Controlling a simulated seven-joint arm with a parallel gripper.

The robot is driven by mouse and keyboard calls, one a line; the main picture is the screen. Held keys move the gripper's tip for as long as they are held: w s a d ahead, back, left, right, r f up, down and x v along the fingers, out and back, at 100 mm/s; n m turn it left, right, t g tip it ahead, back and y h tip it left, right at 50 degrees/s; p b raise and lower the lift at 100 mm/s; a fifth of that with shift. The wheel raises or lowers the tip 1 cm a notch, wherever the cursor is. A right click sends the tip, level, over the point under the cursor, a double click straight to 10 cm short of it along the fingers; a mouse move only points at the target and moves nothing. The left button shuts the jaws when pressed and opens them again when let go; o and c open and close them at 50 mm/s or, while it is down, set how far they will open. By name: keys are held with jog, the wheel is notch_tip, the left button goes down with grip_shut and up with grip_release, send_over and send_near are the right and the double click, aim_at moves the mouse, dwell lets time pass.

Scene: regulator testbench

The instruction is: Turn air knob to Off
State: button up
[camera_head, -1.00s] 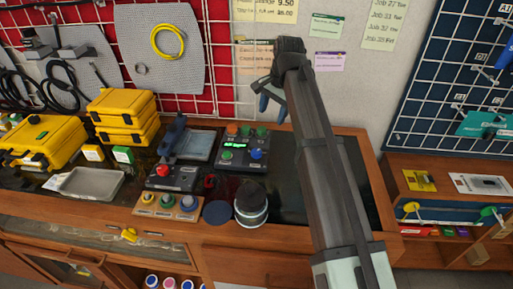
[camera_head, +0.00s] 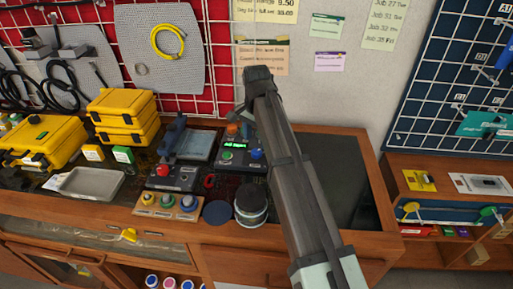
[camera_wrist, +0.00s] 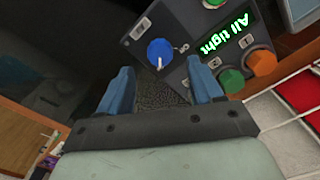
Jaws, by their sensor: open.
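The dark test box (camera_head: 228,168) stands on the bench in the head view, partly hidden by my arm. It carries a blue knob (camera_head: 256,154), an orange knob (camera_head: 232,129) and a lit green display. In the wrist view the blue knob (camera_wrist: 160,52) has a small pale lever or mark at its side.
Yellow cases (camera_head: 122,103) stand further left. The dark bench top right of my arm is clear.

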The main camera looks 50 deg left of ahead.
aim_at(257, 151)
jog(key=shift+f, duration=2.4)
jog(key=c, duration=1.1)
